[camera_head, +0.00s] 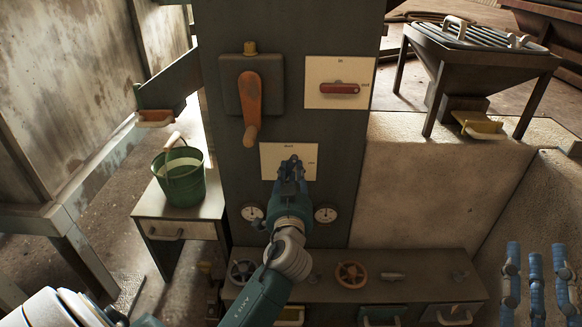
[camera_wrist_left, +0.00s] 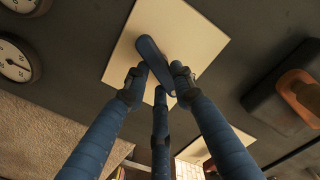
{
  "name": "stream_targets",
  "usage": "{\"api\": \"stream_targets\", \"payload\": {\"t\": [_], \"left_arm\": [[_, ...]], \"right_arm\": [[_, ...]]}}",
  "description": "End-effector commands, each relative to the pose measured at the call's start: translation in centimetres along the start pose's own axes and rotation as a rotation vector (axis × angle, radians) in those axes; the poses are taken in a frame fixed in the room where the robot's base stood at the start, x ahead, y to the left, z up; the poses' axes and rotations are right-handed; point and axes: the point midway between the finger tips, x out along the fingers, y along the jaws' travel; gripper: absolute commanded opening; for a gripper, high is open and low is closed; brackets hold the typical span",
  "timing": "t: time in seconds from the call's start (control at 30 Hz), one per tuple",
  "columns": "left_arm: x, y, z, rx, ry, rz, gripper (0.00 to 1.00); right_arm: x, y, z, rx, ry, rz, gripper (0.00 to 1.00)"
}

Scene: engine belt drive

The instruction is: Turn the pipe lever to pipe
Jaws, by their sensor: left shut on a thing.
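A blue lever (camera_wrist_left: 153,60) sits on a pale square plate (camera_wrist_left: 205,45) on the dark panel. In the head view this is the lower plate (camera_head: 268,160), and my gripper mostly hides the lever. My left gripper (camera_head: 291,166) is at the plate; in the left wrist view its three blue fingers (camera_wrist_left: 160,82) are closed around the lower end of the lever. The lever slants across the plate in that view. The small lettering on the plate is unreadable. My right gripper (camera_head: 537,262) is at the lower right of the head view, fingers apart and empty.
An orange lever (camera_head: 250,105) and a red switch (camera_head: 340,88) are above on the panel. Two gauges (camera_head: 326,213) flank my left wrist. Below is a bench with a brown handwheel (camera_head: 351,275). A green bucket (camera_head: 182,178) stands at left.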

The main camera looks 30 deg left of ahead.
Motion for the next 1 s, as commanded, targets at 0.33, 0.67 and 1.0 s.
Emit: {"api": "stream_targets", "payload": {"t": [0.33, 0.67, 1.0], "left_arm": [[0.0, 0.2, 0.0, 0.330, 0.000, 0.002, 0.00], [0.0, 0.4, 0.3, 0.644, 0.001, 0.002, 0.00], [0.0, 0.5, 0.6, 0.921, 0.002, 0.002, 0.00]], "right_arm": [[-2.8, 1.3, 9.4, -0.013, -0.455, 0.025, 0.34], [-9.3, 2.4, 16.1, -0.017, -0.854, 0.050, 0.34], [-17.4, 3.2, 19.3, -0.014, -1.204, 0.075, 0.34]]}}
